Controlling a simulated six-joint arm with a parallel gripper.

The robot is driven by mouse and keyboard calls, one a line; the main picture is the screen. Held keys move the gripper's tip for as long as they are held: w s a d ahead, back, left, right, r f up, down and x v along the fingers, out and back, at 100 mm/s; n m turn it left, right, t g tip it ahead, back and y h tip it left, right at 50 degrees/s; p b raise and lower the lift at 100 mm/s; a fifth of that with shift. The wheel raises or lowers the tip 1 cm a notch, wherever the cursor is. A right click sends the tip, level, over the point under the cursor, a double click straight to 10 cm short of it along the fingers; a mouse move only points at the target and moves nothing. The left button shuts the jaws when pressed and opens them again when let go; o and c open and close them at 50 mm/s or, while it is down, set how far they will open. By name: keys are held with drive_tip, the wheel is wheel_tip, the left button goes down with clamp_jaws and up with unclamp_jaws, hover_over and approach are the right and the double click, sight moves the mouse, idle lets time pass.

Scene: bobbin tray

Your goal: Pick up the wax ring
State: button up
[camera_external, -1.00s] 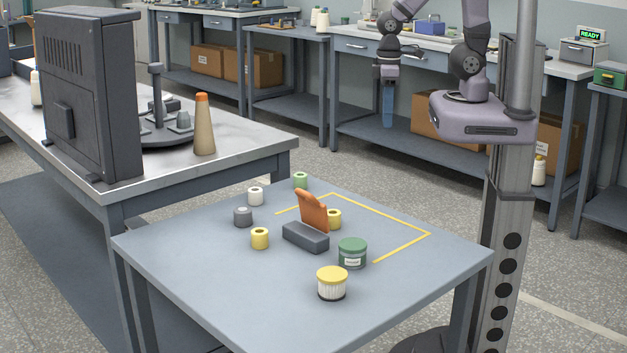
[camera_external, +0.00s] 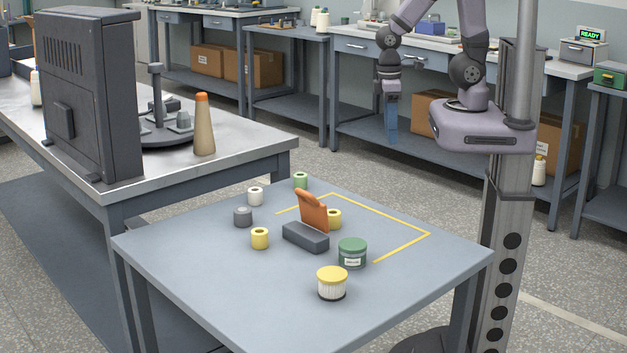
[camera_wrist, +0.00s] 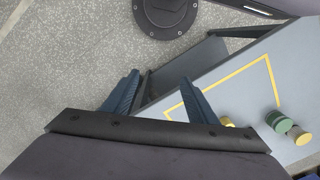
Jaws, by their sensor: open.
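I cannot tell for certain which thing is the wax ring. On the grey-blue table (camera_external: 200,275) stand small spool-like pieces: green (camera_external: 300,180), white (camera_external: 255,196), grey (camera_external: 243,216), yellow (camera_external: 260,238), and a second yellow one (camera_external: 334,219) partly behind an orange upright piece. My gripper (camera_external: 391,138) hangs beyond the table's far edge, apart from everything on it. In the wrist view my gripper (camera_wrist: 158,92) is open, with nothing between its blue fingers.
The orange piece (camera_external: 312,211) stands at a dark block (camera_external: 306,237). A green jar (camera_external: 352,253) and a yellow-lidded tub (camera_external: 332,284) stand nearer the front. A yellow line (camera_external: 385,219) marks the table's far right area. The left front of the table is clear.

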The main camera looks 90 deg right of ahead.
sight(300, 175)
wheel_tip(300, 175, down, 7)
drive_tip(key=a+n+g+b, duration=0.1)
drive_tip(key=b, duration=0.3)
drive_tip(key=w+f, duration=0.1)
drive_tip(key=w, duration=0.3)
drive_tip(key=w+f+t+h+b, duration=0.1)
drive_tip(key=w, duration=0.4)
drive_tip(key=w+f+t+b, duration=0.1)
drive_tip(key=w, duration=0.3)
drive_tip(key=shift+w+a+f+n+h, duration=0.25)
drive_tip(key=shift+a+f+n+h, duration=0.05)
drive_tip(key=shift+a+f+h, duration=0.1)
drive_tip(key=w+r+m+t, duration=0.3)
drive_tip(key=w+m, duration=0.3)
drive_tip(key=w, duration=0.3)
drive_tip(key=shift+w+a+r+m+t, duration=0.2)
drive_tip(key=shift+a+r+m+t, duration=0.1)
drive_tip(key=shift+r+t, duration=0.15)
drive_tip(key=shift+s+x, duration=0.15)
drive_tip(key=shift+x, duration=1.7)
drive_tip(key=shift+s+x, duration=0.15)
drive_tip(key=shift+x, duration=1.65)
drive_tip(key=shift+f, duration=0.1)
